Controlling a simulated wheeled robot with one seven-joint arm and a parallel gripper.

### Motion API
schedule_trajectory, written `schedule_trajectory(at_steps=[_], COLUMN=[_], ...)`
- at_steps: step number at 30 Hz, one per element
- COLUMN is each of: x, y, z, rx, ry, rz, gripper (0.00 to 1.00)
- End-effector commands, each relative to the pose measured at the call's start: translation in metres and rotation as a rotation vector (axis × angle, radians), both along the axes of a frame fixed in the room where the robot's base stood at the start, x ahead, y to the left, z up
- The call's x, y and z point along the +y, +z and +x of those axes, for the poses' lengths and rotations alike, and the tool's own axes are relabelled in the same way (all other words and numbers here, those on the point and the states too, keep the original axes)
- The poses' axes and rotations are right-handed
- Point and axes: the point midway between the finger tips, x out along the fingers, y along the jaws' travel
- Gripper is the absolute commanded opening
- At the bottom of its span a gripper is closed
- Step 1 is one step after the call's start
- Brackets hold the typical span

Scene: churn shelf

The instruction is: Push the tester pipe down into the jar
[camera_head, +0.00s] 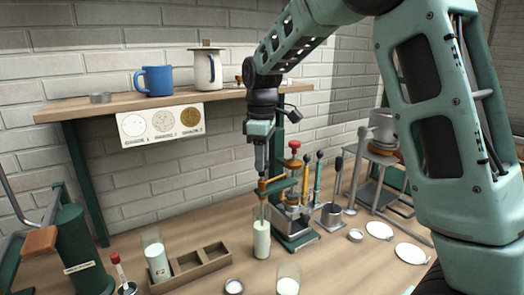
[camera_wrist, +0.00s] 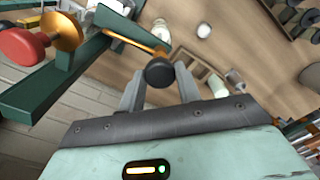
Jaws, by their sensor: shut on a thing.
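My gripper (camera_head: 262,173) points down above a tall glass jar (camera_head: 261,240) with white liquid in it. In the wrist view my gripper (camera_wrist: 159,82) has its two fingers on either side of a round black knob (camera_wrist: 159,71), shut on it. The knob seems to be the top of the tester pipe (camera_head: 262,203), a thin upright piece running down towards the jar's mouth. A brass arm from the green stand (camera_head: 293,228) reaches around the pipe under my fingers. How deep the pipe sits in the jar is too small to tell.
The stand's red knob (camera_head: 295,144) rises close right of my gripper. A wooden rack (camera_head: 205,268) with a milk jar (camera_head: 156,258) stands left; another glass (camera_head: 288,279) is in front. A shelf (camera_head: 130,104) with a blue mug (camera_head: 154,80) is behind.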

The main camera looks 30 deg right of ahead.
Motion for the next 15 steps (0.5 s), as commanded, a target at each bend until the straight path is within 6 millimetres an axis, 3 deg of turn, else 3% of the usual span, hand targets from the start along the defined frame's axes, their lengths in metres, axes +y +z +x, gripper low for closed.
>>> schedule_trajectory(at_steps=[11, 12, 14, 15], x=[0.0004, 0.0005, 0.0004, 0.0004], y=[-0.0059, -0.0061, -0.0062, -0.0059], z=[-0.0006, -0.0006, -0.0007, -0.0006], rx=[0.004, 0.005, 0.005, 0.005], ry=[0.0, 0.0, 0.0, 0.0], rz=[0.001, 0.001, 0.001, 0.001], gripper=[0.0, 0.39, 0.55, 0.55])
